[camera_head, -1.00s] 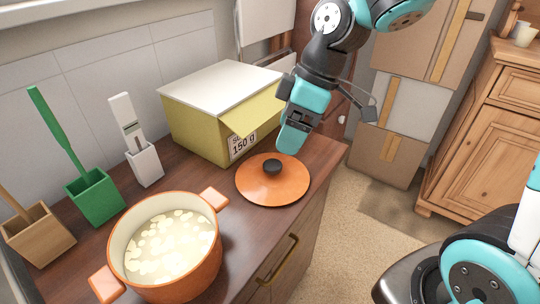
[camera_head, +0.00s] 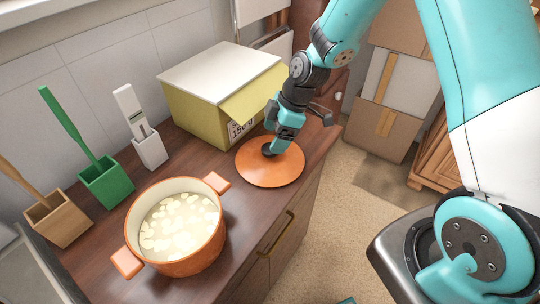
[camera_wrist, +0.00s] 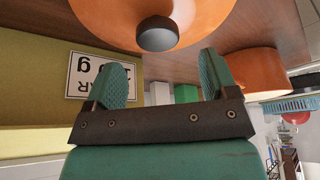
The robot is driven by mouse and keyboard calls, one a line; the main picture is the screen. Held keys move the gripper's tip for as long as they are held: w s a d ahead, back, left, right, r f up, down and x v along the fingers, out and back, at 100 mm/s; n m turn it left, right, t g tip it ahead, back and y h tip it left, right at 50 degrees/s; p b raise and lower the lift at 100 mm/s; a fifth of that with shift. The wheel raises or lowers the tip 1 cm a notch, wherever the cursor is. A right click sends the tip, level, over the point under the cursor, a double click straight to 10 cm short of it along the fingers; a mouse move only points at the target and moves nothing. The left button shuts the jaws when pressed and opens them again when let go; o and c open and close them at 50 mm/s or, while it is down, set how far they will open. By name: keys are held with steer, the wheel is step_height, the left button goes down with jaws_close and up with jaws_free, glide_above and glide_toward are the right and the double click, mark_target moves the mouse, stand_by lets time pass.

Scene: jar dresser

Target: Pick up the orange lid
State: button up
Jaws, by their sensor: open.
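The orange lid (camera_head: 270,170) lies flat on the dark wooden dresser top, in front of the yellow box. Its black knob (camera_wrist: 157,34) shows in the wrist view, just beyond my fingertips, with part of the orange lid (camera_wrist: 205,14) around it. My gripper (camera_head: 275,146) is low over the lid at its knob, in the head view. In the wrist view my gripper (camera_wrist: 160,72) has its two teal fingers spread apart with nothing between them. In the head view the fingers partly cover the knob.
An orange pot (camera_head: 180,252) of pale sliced food stands left of the lid. The yellow box (camera_head: 205,105) with a white top is close behind my gripper. Green (camera_head: 105,183), white (camera_head: 150,152) and wooden (camera_head: 58,220) holders stand along the wall.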

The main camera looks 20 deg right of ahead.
steer(key=shift+d+p+x, duration=0.2)
steer(key=shift+p+x, duration=0.2)
steer(key=shift+x, duration=0.95)
steer(key=shift+d+p+x, duration=0.2)
steer(key=shift+p+x, duration=0.2)
steer(key=shift+x, duration=0.95)
steer(key=shift+f, duration=0.1)
steer(key=c, duration=1.1)
steer(key=shift+o, duration=0.2)
step_height(320, 180, up, 10)
steer(key=shift+b, duration=0.85)
